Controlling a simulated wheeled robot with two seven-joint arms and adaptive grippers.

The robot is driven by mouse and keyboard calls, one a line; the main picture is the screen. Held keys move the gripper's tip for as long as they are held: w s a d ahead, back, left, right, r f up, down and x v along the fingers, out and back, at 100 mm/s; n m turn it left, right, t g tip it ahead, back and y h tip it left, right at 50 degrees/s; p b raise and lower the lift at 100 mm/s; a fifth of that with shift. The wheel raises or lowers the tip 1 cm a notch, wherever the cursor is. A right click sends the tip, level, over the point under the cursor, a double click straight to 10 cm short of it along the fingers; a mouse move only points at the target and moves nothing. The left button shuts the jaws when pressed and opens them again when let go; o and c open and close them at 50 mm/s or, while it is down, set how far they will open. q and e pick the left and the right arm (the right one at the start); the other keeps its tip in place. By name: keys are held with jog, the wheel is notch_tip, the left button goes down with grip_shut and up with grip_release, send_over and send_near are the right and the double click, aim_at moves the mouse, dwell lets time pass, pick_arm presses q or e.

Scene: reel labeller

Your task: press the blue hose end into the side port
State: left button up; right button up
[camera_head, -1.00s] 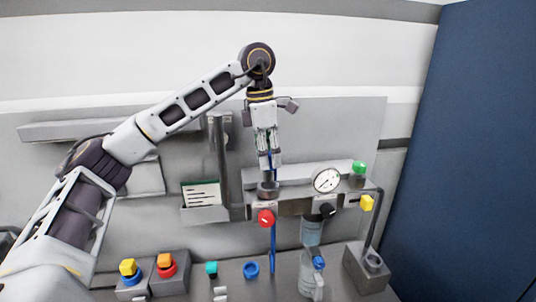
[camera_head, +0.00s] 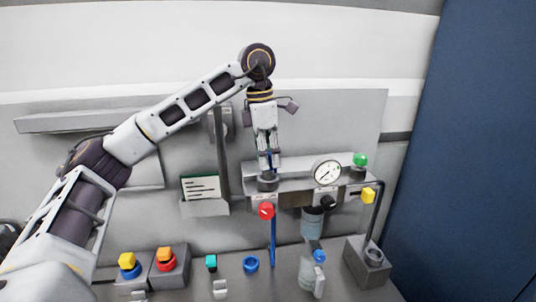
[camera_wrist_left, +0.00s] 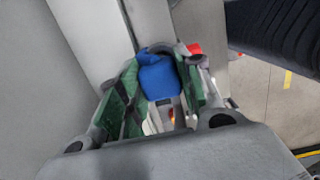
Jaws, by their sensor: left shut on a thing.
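My left gripper (camera_head: 268,168) points down at the left end of the grey manifold block, just above a dark round port (camera_head: 267,183). It is shut on the blue hose end (camera_wrist_left: 159,78), which shows between the green finger pads in the left wrist view. In the head view a little blue of the hose end (camera_head: 271,157) shows between the fingers. A blue hose (camera_head: 273,243) hangs below the block, under the red knob. The tip of the hose end is hidden, so I cannot tell how far it sits in the port. My right gripper is not in view.
The red knob (camera_head: 266,210) is just below the port. A card holder (camera_head: 204,208) is left. Coloured buttons (camera_head: 166,258) and a blue ring (camera_head: 251,264) are on the bench.

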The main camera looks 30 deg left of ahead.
pick_arm(q)
jog(key=shift+f+b, duration=0.45)
jog(key=shift+f, duration=0.65)
dwell(3.3)
jog(key=o, duration=1.1)
jog(key=shift+o, duration=0.2)
jog(key=shift+r, duration=0.2)
jog(key=shift+s+a+r, duration=0.15)
jog(key=shift+a+r, duration=0.05)
jog(key=shift+r, duration=1.75)
jog(key=shift+s+a+r, duration=0.15)
jog(key=shift+r, duration=1.75)
jog(key=shift+s+a+r, duration=0.15)
jog(key=shift+a+r, duration=0.05)
jog(key=shift+r, duration=1.75)
